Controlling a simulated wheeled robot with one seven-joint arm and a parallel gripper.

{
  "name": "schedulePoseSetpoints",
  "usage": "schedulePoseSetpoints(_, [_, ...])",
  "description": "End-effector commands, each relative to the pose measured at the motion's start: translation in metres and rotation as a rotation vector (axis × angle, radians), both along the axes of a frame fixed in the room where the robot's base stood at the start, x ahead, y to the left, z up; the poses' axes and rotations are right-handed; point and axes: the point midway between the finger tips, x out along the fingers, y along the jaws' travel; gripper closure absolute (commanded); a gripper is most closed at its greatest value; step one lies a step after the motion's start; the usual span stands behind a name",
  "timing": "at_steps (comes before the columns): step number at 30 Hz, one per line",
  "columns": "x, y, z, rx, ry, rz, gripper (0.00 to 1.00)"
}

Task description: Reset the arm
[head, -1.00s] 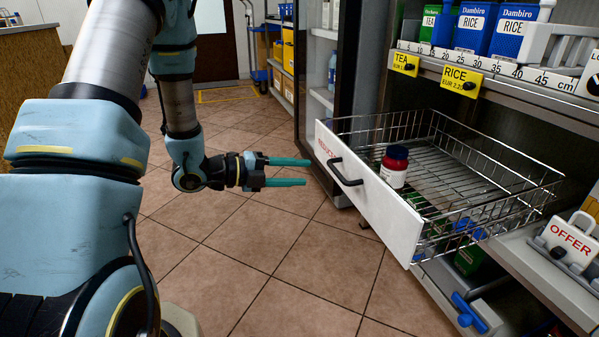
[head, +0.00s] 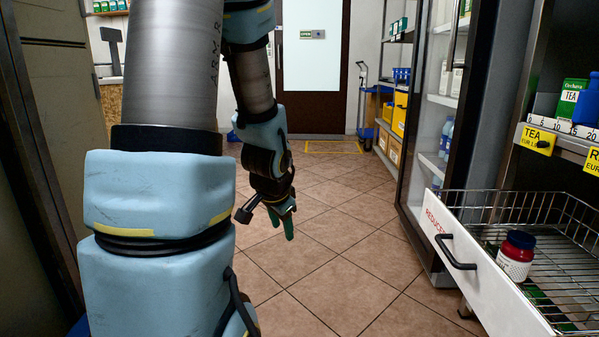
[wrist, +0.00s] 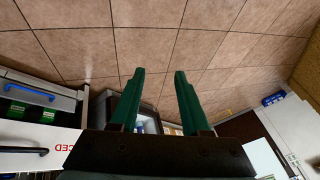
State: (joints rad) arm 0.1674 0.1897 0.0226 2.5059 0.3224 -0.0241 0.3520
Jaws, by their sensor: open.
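My gripper (head: 282,222) hangs in front of my body over the tiled floor, its green fingers pointing down and forward in the head view. In the wrist view my gripper (wrist: 160,88) shows two green fingers apart with nothing between them, only floor tiles behind. It is open and touches nothing. My arm is bent, with the forearm hanging down left of the open wire drawer (head: 480,265).
The pulled-out drawer holds a red jar with a dark blue lid (head: 516,255). A glass-doored cabinet (head: 440,130) and shelves line the right. A dark door (head: 312,50) closes the far end. The tiled floor (head: 340,230) between is clear.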

Motion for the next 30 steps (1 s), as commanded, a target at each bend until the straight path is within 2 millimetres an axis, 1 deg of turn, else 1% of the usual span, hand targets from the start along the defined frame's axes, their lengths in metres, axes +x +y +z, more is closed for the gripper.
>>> schedulePoseSetpoints(1, [-0.015,0.01,0.004,-0.025,0.051,0.12,0.53])
schedulePoseSetpoints(3, [-0.038,0.02,0.007,-0.062,0.131,0.288,0.53])
schedulePoseSetpoints(5, [-0.057,0.024,0.009,-0.094,0.195,0.419,0.53])
schedulePoseSetpoints(6, [-0.07,0.026,0.011,-0.116,0.237,0.503,0.53])
schedulePoseSetpoints(8, [-0.089,0.028,0.015,-0.148,0.299,0.625,0.53])
schedulePoseSetpoints(9, [-0.102,0.027,0.017,-0.169,0.342,0.702,0.53])
schedulePoseSetpoints(11, [-0.102,0.026,0.037,-0.167,0.346,0.704,0.53])
schedulePoseSetpoints(17, [-0.102,0.026,0.079,-0.165,0.345,0.698,0.53])
schedulePoseSetpoints(20, [-0.101,0.026,0.105,-0.164,0.344,0.696,0.53])
schedulePoseSetpoints(30, [-0.101,0.026,0.21,-0.163,0.343,0.694,0.53])
